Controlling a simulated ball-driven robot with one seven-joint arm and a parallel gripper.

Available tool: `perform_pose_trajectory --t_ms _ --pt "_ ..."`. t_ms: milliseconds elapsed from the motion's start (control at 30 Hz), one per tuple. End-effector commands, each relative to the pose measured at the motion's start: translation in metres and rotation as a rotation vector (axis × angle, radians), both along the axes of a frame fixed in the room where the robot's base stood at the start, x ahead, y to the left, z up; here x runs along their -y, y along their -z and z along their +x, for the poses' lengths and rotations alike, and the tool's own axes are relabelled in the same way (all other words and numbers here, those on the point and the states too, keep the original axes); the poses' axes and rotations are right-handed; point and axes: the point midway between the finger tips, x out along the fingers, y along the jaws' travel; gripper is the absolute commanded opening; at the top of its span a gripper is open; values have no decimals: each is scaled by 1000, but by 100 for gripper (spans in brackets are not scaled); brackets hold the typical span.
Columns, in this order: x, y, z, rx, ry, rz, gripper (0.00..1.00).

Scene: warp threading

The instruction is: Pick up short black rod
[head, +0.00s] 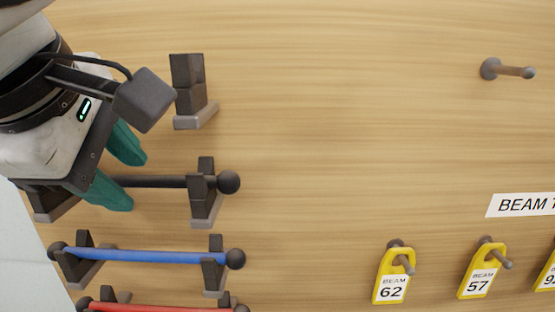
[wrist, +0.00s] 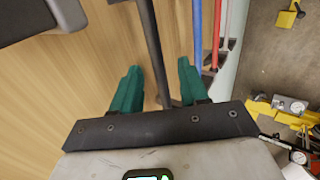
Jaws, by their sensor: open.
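The short black rod (head: 160,182) lies across dark cradles on the wooden board in the head view, with a black ball at its right end. Its left part is hidden behind my gripper. My gripper (head: 125,175) is open at the rod's left part, with teal fingers on either side of it in the picture. In the wrist view, the black rod (wrist: 153,55) runs between the two spread fingertips of my gripper (wrist: 160,75). I cannot tell whether a finger touches the rod.
A blue rod (head: 150,257) and a red rod (head: 165,308) rest in cradles below. An empty cradle (head: 190,90) stands above. A peg (head: 507,70) and yellow numbered tags (head: 392,275) are at right. The middle of the board is bare.

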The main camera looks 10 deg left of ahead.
Motion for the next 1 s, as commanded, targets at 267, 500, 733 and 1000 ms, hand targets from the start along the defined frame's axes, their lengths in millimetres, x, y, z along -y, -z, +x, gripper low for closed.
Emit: perform_pose_trajectory --t_ms 267,500,733,1000 --pt "0 0 0 0 0 0 25" --pt "0 0 0 0 0 0 2" --pt "0 0 0 0 0 0 0" --pt "0 -2 0 1 -1 1 0"
